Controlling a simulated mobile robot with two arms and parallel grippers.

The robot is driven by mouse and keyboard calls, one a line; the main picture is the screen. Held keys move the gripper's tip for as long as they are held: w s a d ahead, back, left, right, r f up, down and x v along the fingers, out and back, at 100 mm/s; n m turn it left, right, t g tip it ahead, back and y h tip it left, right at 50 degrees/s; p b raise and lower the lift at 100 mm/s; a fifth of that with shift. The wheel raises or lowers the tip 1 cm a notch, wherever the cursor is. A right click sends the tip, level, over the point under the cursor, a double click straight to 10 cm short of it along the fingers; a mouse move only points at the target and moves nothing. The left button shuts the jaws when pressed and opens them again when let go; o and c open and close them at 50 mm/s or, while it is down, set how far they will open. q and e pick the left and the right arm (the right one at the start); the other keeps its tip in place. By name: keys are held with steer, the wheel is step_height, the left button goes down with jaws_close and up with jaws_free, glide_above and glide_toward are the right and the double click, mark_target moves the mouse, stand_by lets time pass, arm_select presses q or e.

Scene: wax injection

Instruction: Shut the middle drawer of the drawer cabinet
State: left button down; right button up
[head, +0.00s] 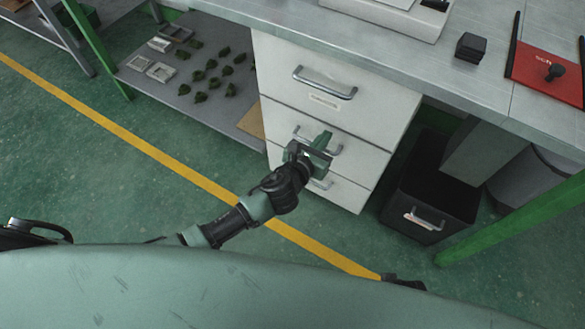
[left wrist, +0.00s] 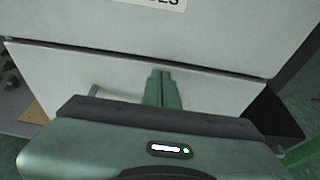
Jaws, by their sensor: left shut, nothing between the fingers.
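The white drawer cabinet (head: 385,103) stands under the workbench with its fronts facing me. The middle drawer (head: 358,163) looks flush or nearly flush with the drawers above and below; a small gap cannot be ruled out. My left gripper (head: 322,141) is shut and empty in front of the middle drawer, hiding part of its handle (head: 332,150). In the left wrist view the shut green fingers (left wrist: 160,88) point at a white drawer front (left wrist: 205,95) below a dark seam. Contact cannot be told. My right gripper is not in view.
A black bin (head: 425,190) stands right of the cabinet, near a green table leg (head: 500,220). A low shelf (head: 160,85) with several small dark parts is on the left. The workbench top (head: 470,80) overhangs the cabinet. The green floor in front is clear.

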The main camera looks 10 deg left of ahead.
arm_select(q)
steer(key=f+p+v, duration=0.1)
steer(key=p+v, duration=0.1)
steer(key=v, duration=1.4)
steer(key=shift+s+f, duration=0.3)
steer(key=shift+s, duration=0.25)
